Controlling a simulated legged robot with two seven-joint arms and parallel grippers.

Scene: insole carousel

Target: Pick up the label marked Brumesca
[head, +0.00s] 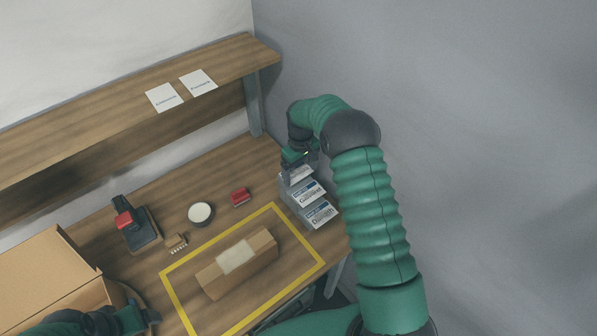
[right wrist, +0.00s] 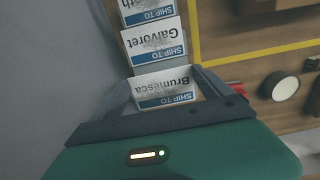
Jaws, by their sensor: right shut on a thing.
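The Brumesca label (right wrist: 165,85) is a white card with a blue "SHIP TO" strip, its text upside down in the right wrist view. My right gripper (right wrist: 166,92) is shut on it, with a finger on each side. In the head view the right gripper (head: 299,160) is at the back end of the label rack (head: 290,199), and the label (head: 298,175) shows just below it. I cannot tell whether the label is clear of the rack. My left gripper (head: 146,318) is at the lower left, its jaw opening unclear.
The Galvoret label (right wrist: 155,42) and another label (right wrist: 148,9) stand in the rack. A parcel (head: 238,264) lies inside a yellow outline. A red block (head: 240,196), a round tin (head: 201,214), a red-handled tool (head: 128,217) and a cardboard box (head: 45,270) are leftward. A shelf (head: 225,65) is behind.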

